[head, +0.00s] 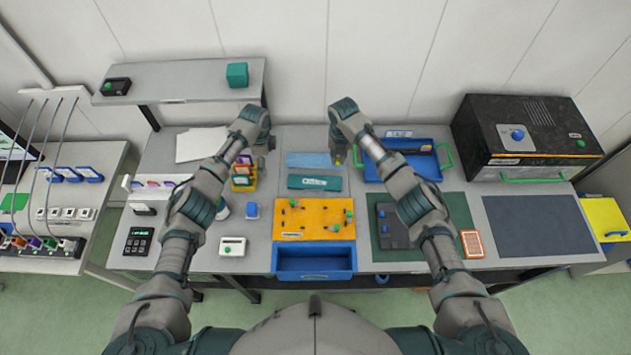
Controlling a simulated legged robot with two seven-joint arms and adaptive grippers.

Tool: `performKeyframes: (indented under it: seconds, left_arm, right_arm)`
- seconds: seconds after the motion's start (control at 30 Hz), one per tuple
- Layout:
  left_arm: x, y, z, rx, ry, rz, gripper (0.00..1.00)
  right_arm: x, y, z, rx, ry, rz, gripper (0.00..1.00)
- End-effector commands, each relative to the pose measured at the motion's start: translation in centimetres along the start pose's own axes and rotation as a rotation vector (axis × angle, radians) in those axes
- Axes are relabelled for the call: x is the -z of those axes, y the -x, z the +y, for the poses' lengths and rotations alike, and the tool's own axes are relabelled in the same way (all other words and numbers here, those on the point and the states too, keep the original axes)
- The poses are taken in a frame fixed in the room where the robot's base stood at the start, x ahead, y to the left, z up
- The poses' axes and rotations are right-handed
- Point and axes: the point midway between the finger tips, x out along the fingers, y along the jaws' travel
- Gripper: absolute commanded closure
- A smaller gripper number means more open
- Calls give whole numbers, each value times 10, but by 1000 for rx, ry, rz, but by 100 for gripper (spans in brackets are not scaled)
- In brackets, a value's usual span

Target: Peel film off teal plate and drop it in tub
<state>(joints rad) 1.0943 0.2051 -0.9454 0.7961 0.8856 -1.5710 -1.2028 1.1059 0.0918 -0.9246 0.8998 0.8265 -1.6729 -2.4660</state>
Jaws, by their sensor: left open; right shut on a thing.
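The teal plate (315,182), with white lettering reading "Office", lies flat near the middle of the bench. A pale blue film-like strip (305,160) shows just behind it. My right gripper (338,160) is shut at the right end of this strip, beyond the plate's back right corner; the held edge is too small to see clearly. My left gripper (266,148) is open and empty, left of the strip and behind the yellow holder. A blue open tub (315,275) sits at the front edge, below an orange board.
The orange board (340,228) with small parts lies between plate and tub. A yellow holder (243,183) stands left of the plate. A blue tray (425,165) with green handles is right, beneath my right forearm. A black oven-like box (530,135) stands at the back right.

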Motion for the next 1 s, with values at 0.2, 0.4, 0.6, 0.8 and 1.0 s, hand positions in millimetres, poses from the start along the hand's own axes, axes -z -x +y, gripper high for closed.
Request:
performKeyframes:
  seconds: [0.2,0.4,0.6,0.8,1.0]
  left_arm:
    - [0,13,0,2,0,0,9]
    - [0,28,0,2,0,0,9]
    - [0,38,0,3,0,0,9]
    - [0,42,0,3,0,0,9]
    - [0,42,0,3,0,0,9]
  right_arm:
    - [0,14,0,0,0,-1,100]
    - [0,30,0,-1,0,-2,100]
    - [-1,45,0,0,0,-1,100]
    - [-1,58,0,-1,1,-1,100]
    - [-1,73,0,-1,0,-2,100]
